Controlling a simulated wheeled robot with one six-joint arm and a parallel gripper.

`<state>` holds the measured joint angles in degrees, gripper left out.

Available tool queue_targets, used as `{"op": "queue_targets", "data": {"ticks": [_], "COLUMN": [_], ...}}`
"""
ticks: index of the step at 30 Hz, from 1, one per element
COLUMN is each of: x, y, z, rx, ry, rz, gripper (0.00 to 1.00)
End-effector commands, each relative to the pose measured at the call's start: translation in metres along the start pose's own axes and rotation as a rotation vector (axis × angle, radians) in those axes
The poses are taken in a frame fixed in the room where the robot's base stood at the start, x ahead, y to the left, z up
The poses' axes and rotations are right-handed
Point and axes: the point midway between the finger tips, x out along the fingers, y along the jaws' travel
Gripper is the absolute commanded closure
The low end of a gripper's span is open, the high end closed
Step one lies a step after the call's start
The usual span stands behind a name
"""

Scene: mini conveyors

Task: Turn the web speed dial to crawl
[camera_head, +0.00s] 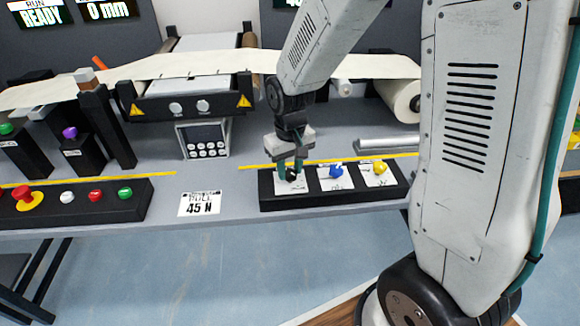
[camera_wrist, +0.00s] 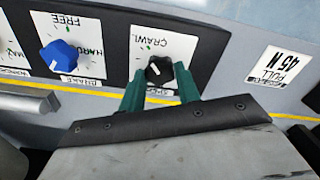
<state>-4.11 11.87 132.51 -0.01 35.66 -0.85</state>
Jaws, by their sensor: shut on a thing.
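The black dial (camera_wrist: 160,70) sits on a white plate (camera_wrist: 180,45) marked CRAWL, which appears upside down in the wrist view. My gripper (camera_wrist: 160,82) has one green finger on each side of the dial and is shut on it. A pale pointer mark shows on the dial's face; I cannot tell exactly which setting it points to. In the head view my gripper (camera_head: 291,174) reaches down onto the leftmost plate of the black dial panel (camera_head: 325,199), and its fingers mostly hide the dial.
A blue dial (camera_wrist: 58,56) marked FREE and HARD is beside the held dial, and a yellow dial (camera_head: 380,167) is farther right. A PULL 45 N card (camera_head: 200,204) lies left of the panel. A button box (camera_head: 100,202) stands farther left.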

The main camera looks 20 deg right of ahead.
Motion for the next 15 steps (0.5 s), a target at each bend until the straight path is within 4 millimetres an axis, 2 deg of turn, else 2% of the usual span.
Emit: {"op": "queue_targets", "data": {"ticks": [15], "x": [-0.0011], "y": [-0.0004], "z": [-0.0014], "rx": [-0.072], "ry": [0.004], "rz": [0.0], "gripper": [0.9]}}
